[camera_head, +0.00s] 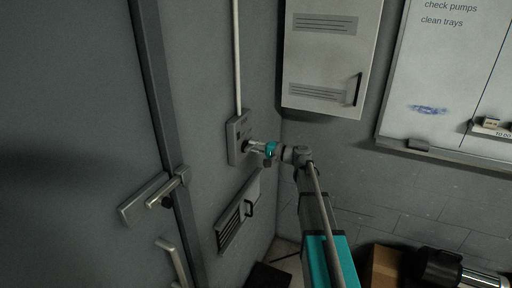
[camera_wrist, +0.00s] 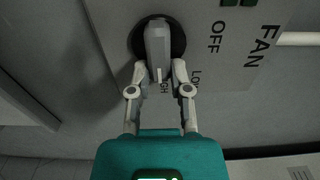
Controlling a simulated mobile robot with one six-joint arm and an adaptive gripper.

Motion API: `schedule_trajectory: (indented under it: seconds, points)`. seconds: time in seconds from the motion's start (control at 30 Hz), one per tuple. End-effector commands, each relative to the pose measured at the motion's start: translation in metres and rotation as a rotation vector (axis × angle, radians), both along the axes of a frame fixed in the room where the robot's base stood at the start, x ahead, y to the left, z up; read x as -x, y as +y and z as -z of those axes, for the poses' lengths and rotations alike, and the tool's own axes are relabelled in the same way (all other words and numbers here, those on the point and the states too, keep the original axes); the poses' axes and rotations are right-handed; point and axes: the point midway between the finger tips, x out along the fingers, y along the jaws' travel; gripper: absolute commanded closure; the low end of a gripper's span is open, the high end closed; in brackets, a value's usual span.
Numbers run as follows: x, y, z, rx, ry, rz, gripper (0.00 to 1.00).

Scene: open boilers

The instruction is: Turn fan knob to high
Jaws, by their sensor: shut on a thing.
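The fan control panel (camera_head: 236,127) is a grey box on the wall, with a conduit running up from it. In the wrist view, the panel (camera_wrist: 247,75) carries the labels FAN, OFF and LOW, and a third label partly hidden, with only its last letters showing. The fan knob (camera_wrist: 157,38) is a grey bar on a dark round base. Its lower end in the picture lies close to the partly hidden label. My gripper (camera_wrist: 160,73) is shut on this lower end, one finger on each side. In the head view my gripper (camera_head: 251,147) reaches the panel from the right.
A door with a lever handle (camera_head: 162,194) is to the left. A louvred vent with a handle (camera_head: 238,212) sits below the panel. A wall cabinet (camera_head: 331,55) and a whiteboard (camera_head: 440,85) are to the right. A cardboard box (camera_head: 383,268) stands low at the right.

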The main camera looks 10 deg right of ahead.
Motion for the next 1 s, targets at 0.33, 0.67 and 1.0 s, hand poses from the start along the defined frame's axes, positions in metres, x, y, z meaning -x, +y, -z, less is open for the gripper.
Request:
schedule_trajectory:
  seconds: [0.33, 0.67, 1.0]
  points:
    - [-0.0007, 0.0022, -0.0007, -0.014, 0.014, -0.004, 1.00]
    - [-0.0005, 0.0012, -0.0003, -0.012, 0.013, -0.002, 0.40]
    - [0.0000, -0.0003, 0.0001, -0.011, 0.013, 0.000, 0.40]
